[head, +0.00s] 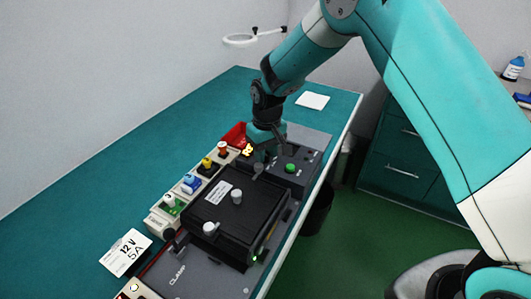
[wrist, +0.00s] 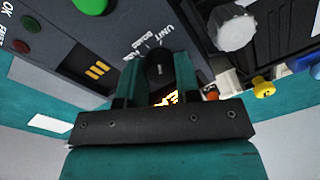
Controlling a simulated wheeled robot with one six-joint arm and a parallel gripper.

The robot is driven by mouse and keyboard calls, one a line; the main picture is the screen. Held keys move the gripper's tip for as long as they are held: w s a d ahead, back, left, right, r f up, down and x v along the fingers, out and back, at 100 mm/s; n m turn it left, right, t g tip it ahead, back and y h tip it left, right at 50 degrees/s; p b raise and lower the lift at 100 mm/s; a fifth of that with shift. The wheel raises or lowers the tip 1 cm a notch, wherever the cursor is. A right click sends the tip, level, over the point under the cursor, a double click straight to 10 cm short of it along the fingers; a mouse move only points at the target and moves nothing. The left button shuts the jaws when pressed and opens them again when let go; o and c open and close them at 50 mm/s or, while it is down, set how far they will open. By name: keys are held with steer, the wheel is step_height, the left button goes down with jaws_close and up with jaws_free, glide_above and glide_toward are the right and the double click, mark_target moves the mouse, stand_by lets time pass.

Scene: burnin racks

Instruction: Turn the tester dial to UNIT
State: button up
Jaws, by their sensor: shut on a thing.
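The tester (head: 309,162) is a dark box with a green button (head: 291,168) on its top, near the table's right edge. Its dial (wrist: 158,70) is a black round knob in the wrist view, next to printed UNIT, BOARD and a third label partly hidden by a finger. My gripper (wrist: 157,82) points down over the tester panel, its two fingers shut on the dial from both sides. The fingers hide much of the dial, so I cannot tell surely which label it points to. In the head view my gripper (head: 266,148) hides the dial.
A black box (head: 215,215) with pale knobs stands in front of the tester. Left of it runs a row of coloured posts (head: 190,182). A white card (head: 126,252) reads 12 V 5A. The far left tabletop is clear.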

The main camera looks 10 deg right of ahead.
mark_target(268, 153)
steer(key=shift+r+m, duration=0.1)
steer(key=shift+m, duration=0.8)
steer(key=o, duration=0.9)
steer(key=r+b, duration=0.1)
steer(key=r, duration=0.4)
steer(key=r+b, duration=0.1)
steer(key=r, duration=0.5)
steer(key=r+b, duration=0.1)
steer(key=r, duration=0.5)
steer(key=shift+d+r, duration=0.2)
steer(key=shift+d, duration=0.2)
steer(key=s+n+y, duration=0.1)
steer(key=s, duration=0.9)
steer(key=s+r+n+y, duration=0.1)
steer(key=s+n, duration=0.1)
steer(key=s, duration=0.9)
steer(key=s+r+n+y, duration=0.1)
steer(key=s, duration=0.9)
steer(key=shift+s+n+y, duration=0.2)
steer(key=shift+n+y, duration=0.1)
